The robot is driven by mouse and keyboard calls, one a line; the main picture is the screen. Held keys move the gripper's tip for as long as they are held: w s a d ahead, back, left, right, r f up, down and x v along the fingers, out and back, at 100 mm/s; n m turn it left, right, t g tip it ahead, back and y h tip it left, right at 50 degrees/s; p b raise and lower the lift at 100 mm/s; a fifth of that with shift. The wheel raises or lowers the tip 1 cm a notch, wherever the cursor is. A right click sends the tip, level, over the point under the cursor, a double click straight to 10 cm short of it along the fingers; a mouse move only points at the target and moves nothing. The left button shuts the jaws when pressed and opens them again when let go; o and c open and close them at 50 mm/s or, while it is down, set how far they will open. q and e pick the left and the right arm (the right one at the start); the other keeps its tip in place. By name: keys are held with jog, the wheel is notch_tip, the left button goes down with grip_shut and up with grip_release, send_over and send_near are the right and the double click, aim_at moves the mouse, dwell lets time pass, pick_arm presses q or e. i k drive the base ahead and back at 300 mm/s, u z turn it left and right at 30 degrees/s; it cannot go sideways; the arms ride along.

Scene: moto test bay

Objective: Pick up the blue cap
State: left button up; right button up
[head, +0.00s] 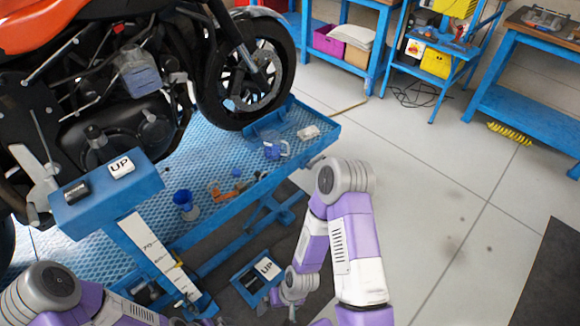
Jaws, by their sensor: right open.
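A small blue piece (236,172) lies on the blue ribbed lift platform (205,230); it may be the blue cap, but it is too small to tell. A dark blue funnel-shaped piece (183,199) stands nearer on the platform. A clear jug with blue in it (274,150) stands farther back. My right gripper (284,301) is low at the bottom of the head view, beside the platform's near side and apart from these things. It is open, small and partly hidden by my arm. My left arm enters at lower left; its gripper is not in view.
An orange motorcycle (100,100) stands on the platform. A blue control post with an UP button (121,166) rises in front, and a second UP box (266,268) sits low. Orange pieces (222,191) lie on the platform.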

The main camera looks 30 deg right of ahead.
aim_at(236, 172)
jog(key=z, duration=2)
jog(key=i, duration=2.2)
jog(key=u, duration=3.8)
jog(key=i, duration=0.5)
jog(key=u, duration=0.05)
